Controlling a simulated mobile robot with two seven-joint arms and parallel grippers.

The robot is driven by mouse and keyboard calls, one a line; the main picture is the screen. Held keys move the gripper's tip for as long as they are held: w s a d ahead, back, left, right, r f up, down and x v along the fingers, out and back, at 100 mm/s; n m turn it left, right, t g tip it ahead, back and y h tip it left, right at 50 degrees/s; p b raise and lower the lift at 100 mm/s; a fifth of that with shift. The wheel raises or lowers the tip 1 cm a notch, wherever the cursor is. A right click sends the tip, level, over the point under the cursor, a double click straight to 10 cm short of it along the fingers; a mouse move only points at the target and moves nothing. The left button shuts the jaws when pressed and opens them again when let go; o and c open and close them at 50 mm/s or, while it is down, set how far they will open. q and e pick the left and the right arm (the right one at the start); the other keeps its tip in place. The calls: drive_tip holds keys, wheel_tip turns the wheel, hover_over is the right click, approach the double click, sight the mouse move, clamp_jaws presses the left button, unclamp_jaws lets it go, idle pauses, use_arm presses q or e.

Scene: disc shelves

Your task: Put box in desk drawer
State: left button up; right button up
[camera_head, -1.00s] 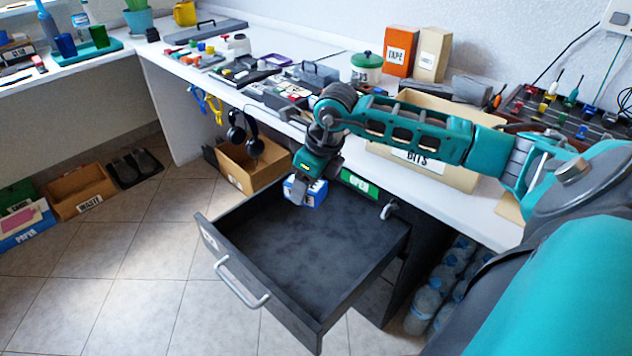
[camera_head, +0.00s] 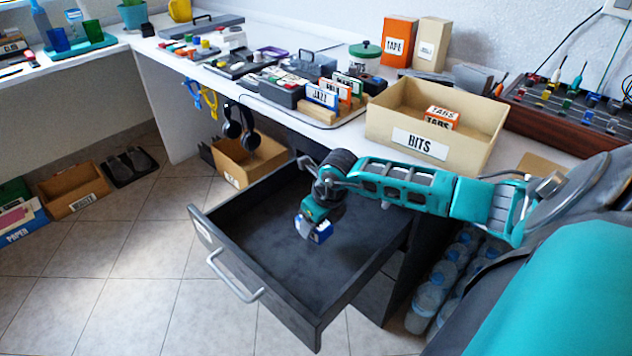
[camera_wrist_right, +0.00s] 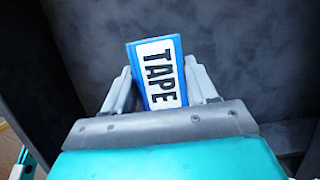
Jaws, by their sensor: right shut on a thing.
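The box, blue with a white label reading TAPE (camera_wrist_right: 158,72), is between the fingers of my right gripper (camera_wrist_right: 160,85) in the right wrist view. In the head view the box (camera_head: 319,232) hangs below my right gripper (camera_head: 308,222), inside the outline of the open drawer. The dark grey desk drawer (camera_head: 262,280) is pulled out, with a silver handle (camera_head: 235,280) on its front. Its floor is bare around the box. I cannot tell whether the box touches the floor. My left gripper is not in view.
A cardboard bin labelled BITS (camera_head: 420,143) stands on the white desk above the drawer. An orange TAPE box (camera_head: 397,43) stands behind it. Headphones (camera_head: 242,125) hang left of the drawer. Water bottles (camera_head: 428,297) stand to its right.

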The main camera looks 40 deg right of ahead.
sight(316, 235)
wheel_tip(316, 235, down, 4)
drive_tip(key=shift+f+b, duration=0.1)
drive_tip(key=shift+b, duration=0.6)
drive_tip(key=shift+f, duration=0.25)
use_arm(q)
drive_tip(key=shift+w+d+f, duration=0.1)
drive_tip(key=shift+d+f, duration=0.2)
use_arm(e)
drive_tip(key=shift+r, duration=0.1)
drive_tip(key=shift+f, duration=0.2)
drive_tip(key=o, duration=1.1)
drive_tip(key=shift+r, duration=0.1)
